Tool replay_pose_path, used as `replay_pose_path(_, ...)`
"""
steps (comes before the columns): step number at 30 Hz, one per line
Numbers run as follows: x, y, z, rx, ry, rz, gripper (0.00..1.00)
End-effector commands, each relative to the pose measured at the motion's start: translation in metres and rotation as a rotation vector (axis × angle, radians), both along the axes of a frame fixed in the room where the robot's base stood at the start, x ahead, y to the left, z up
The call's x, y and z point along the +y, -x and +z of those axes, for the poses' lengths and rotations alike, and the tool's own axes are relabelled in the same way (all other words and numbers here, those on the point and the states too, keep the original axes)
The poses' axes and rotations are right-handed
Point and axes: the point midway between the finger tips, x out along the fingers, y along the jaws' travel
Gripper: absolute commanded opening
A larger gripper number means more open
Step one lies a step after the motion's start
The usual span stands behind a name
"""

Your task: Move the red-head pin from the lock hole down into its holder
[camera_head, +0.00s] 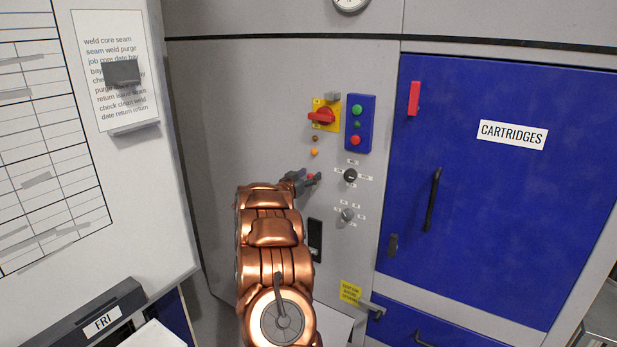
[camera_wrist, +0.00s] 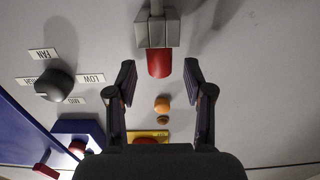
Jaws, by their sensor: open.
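The red-head pin (camera_wrist: 160,63) shows its red head at the edge of a grey block (camera_wrist: 157,32) on the panel in the wrist view. I cannot tell whether this block is the lock hole or the holder, and the pin's shaft is hidden. My gripper (camera_wrist: 159,76) is open and empty, with one finger on each side of the red head and a gap at both sides. In the head view, my gripper (camera_head: 306,180) is at the panel, and a bit of red (camera_head: 311,176) shows by its fingers. My arm hides the panel below.
An orange lamp (camera_wrist: 161,103) lies close to the fingers. A fan knob (camera_head: 350,175) stands right of my gripper, with another knob (camera_head: 347,214) below. A red switch (camera_head: 321,116) and blue button box (camera_head: 358,123) are above. A blue cartridges door (camera_head: 500,200) is at right.

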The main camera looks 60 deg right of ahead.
Motion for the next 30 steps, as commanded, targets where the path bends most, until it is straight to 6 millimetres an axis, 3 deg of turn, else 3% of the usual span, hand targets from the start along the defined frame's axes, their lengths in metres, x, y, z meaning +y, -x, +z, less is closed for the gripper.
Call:
replay_pose_path(8,0.017,0.000,0.000,0.000,-0.002,0.004,0.52)
replay_pose_path(24,0.099,0.003,-0.001,0.002,-0.003,0.004,0.52)
replay_pose_path(30,0.117,0.004,0.001,-0.001,0.001,0.001,0.52)
